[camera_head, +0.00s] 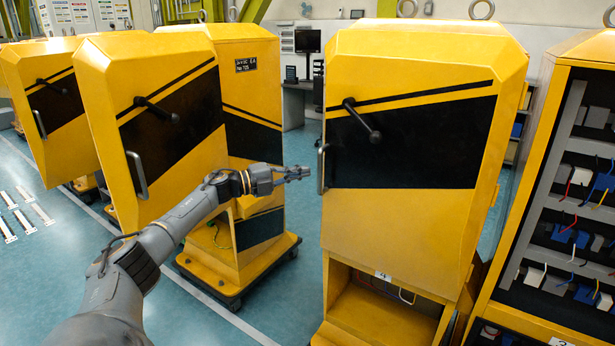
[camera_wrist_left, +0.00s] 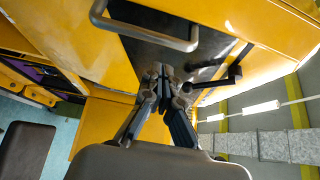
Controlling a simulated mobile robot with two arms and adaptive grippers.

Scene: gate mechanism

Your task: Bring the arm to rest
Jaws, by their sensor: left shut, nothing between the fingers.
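My left arm reaches in from the lower left in the head view. Its gripper (camera_head: 300,172) is shut and empty, just left of the middle yellow cabinet (camera_head: 395,225). That cabinet's door has a vertical grey handle (camera_head: 321,168) at its left edge and a dark lever (camera_head: 362,120) above it. In the left wrist view the shut fingers (camera_wrist_left: 163,75) show close to a grey handle (camera_wrist_left: 145,38) and a dark lever (camera_wrist_left: 225,78). They appear apart from the handle. My right gripper is not in view.
More yellow cabinets (camera_head: 150,110) stand at the left, on wheeled bases (camera_head: 240,270). An open cabinet (camera_head: 565,180) with wiring stands at the right. A monitor (camera_head: 307,42) is at the back. Blue floor (camera_head: 60,260) is clear at the lower left.

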